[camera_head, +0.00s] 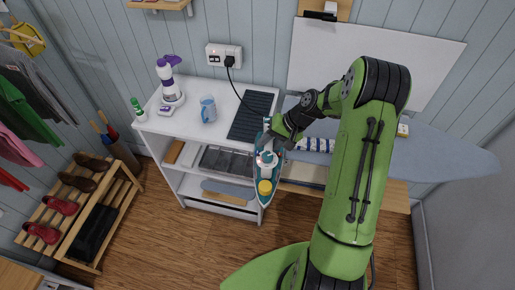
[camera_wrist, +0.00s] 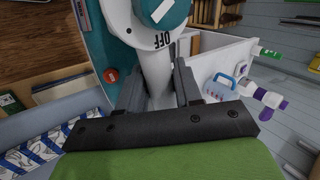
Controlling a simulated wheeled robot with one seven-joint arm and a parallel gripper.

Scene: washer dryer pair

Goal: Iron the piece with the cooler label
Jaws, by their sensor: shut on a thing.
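My gripper (camera_head: 276,146) is shut on the handle of a teal and white iron (camera_head: 264,197). The iron hangs between the white shelf unit and the ironing board (camera_head: 445,160), apart from the cloth. In the wrist view the gripper (camera_wrist: 159,82) closes around the white handle, and the iron's dial (camera_wrist: 160,38) shows "OFF". A blue and white patterned piece (camera_head: 316,145) lies on the board, partly hidden by my arm. It also shows in the wrist view (camera_wrist: 40,155). No care label can be read.
A cord (camera_head: 236,88) runs from the wall socket (camera_head: 222,55). A shoe rack (camera_head: 90,215) stands at left. My arm hides part of the board.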

